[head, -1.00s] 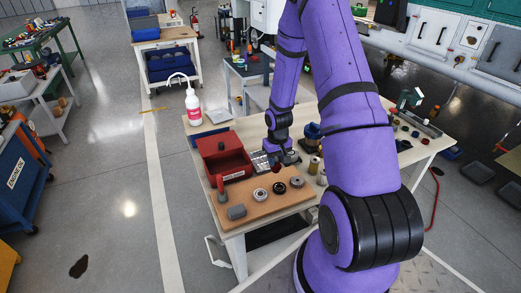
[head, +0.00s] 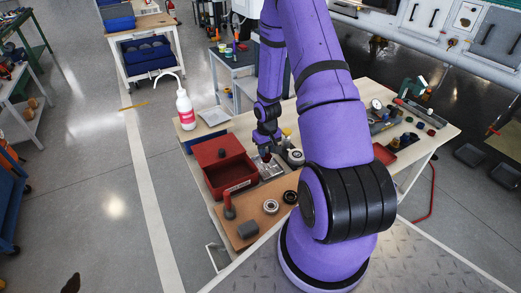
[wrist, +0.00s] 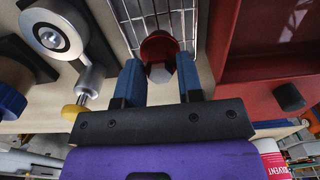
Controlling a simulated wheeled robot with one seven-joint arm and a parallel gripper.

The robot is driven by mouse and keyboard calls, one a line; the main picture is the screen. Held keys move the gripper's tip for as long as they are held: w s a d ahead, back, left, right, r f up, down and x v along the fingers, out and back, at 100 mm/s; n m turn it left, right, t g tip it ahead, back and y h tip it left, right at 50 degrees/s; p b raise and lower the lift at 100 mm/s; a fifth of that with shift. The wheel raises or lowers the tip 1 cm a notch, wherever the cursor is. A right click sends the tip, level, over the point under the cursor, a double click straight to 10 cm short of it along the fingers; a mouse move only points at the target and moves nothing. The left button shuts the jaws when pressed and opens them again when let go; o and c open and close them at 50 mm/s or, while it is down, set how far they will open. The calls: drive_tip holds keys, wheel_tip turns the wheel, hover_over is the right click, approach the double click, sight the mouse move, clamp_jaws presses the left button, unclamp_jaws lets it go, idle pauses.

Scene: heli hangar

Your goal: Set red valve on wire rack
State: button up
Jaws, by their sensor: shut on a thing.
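My gripper (wrist: 158,78) is shut on the red valve (wrist: 158,47), its blue fingers on either side of the valve's grey end. The wire rack (wrist: 127,14), a silver grid, lies behind the valve in the wrist view. In the head view the wire rack (head: 272,171) lies on the table to the right of the red box, and my gripper (head: 265,155) points down over it. The red valve (head: 267,158) shows there as a small dark red spot. I cannot tell whether the valve touches the rack.
An open red box (head: 228,178) stands close left of the rack. A wooden board (head: 262,222) with round parts lies in front. A white bottle (head: 185,110) stands at the table's back left. A round metal device (wrist: 50,38) stands near the rack's other side.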

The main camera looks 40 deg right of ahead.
drive_tip(key=shift+f, duration=0.75)
drive_tip(key=shift+f, duration=0.1)
drive_tip(key=o, duration=0.9)
drive_tip(key=shift+c, duration=0.2)
